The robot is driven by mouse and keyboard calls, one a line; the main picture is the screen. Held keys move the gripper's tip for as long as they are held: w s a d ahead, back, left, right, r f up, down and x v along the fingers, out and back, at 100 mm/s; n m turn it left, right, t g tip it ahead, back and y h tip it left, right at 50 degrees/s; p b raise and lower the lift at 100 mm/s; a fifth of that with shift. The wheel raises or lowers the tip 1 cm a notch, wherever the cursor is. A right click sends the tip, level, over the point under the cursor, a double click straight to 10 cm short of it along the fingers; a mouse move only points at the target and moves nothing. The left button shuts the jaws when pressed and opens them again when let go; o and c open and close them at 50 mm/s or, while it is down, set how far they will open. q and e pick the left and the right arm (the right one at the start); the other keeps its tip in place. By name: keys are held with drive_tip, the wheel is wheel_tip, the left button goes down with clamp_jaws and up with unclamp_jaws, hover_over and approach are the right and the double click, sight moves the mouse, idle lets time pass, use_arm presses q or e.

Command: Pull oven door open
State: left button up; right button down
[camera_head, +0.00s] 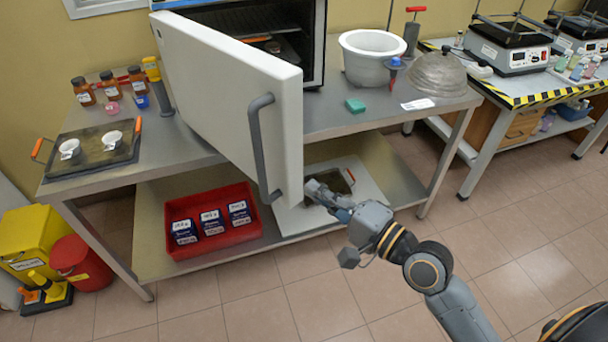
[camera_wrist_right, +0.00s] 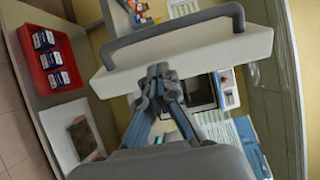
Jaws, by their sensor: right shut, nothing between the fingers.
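The white oven door (camera_head: 215,85) stands wide open, swung out over the table's front edge. Its grey bar handle (camera_head: 257,150) runs along the door's free side. The oven (camera_head: 300,35) is behind it, with its dark interior and a rack partly in view. My right gripper (camera_head: 312,186) is shut and empty at the lower free edge of the door, beside the handle. In the right wrist view the closed fingers (camera_wrist_right: 158,72) point at the door edge, and the handle (camera_wrist_right: 170,32) lies beyond them, not between them. My left gripper is not in view.
A tray (camera_head: 75,172) with two white cups, several brown jars (camera_head: 110,84) and a white bowl (camera_head: 370,55) stand on the metal table. A red bin (camera_head: 213,250) and a white board (camera_head: 287,218) are on the lower shelf. The floor in front is clear.

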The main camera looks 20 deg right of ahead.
sight(281, 169)
drive_tip(key=p+x, duration=0.2)
drive_tip(key=x, duration=0.6)
drive_tip(key=shift+w+a+r, duration=0.1)
drive_tip(key=shift+w+a, duration=0.05)
drive_tip(key=shift+a, duration=0.05)
drive_tip(key=shift+w+a, duration=0.35)
drive_tip(key=shift+w, duration=0.1)
